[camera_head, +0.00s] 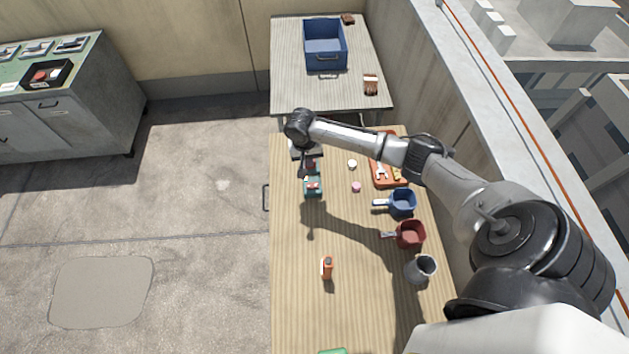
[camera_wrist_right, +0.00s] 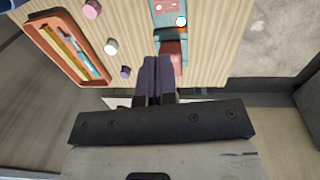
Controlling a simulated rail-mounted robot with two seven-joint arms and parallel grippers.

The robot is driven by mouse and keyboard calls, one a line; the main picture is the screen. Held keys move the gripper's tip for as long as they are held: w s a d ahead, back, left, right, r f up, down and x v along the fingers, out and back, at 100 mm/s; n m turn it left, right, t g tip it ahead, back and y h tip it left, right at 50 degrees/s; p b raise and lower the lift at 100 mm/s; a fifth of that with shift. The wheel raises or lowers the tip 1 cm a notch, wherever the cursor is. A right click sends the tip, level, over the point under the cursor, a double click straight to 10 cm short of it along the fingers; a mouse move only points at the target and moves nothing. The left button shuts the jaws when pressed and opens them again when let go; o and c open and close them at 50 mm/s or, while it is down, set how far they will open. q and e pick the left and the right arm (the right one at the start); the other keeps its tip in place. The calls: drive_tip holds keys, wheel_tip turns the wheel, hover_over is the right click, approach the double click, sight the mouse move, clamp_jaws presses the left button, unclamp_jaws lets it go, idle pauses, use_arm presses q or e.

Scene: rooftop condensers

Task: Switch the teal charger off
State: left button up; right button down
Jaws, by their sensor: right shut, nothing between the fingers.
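The teal charger (camera_head: 313,192) stands on the wooden table below my right gripper in the head view. It also shows at the top of the right wrist view (camera_wrist_right: 163,18), with a small round orange-and-white spot (camera_wrist_right: 181,21) on it and a dark red block (camera_wrist_right: 174,52) at its near end. My right gripper (camera_head: 304,170) is shut and empty. In the right wrist view its fingertips (camera_wrist_right: 157,60) lie beside the dark red block, over its left edge; I cannot tell if they touch. The switch's position is not clear. My left gripper is not in view.
An orange tray (camera_wrist_right: 99,78) with tools stands to one side, with small pink, white and purple pieces near it. A blue pan (camera_head: 403,203), a red pan (camera_head: 411,235) and a grey cup (camera_head: 421,269) line the right. An orange item (camera_head: 327,268) stands nearer. The table's left side is clear.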

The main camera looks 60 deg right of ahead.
sight(315, 184)
drive_tip(key=f, duration=0.4)
drive_tip(key=f+b, duration=0.1)
drive_tip(key=f, duration=0.3)
drive_tip(key=s+d+f, duration=0.1)
drive_tip(key=f, duration=0.3)
drive_tip(key=shift+b, duration=0.3)
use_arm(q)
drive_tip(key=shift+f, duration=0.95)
use_arm(e)
drive_tip(key=shift+s+f, duration=0.15)
drive_tip(key=shift+f, duration=0.8)
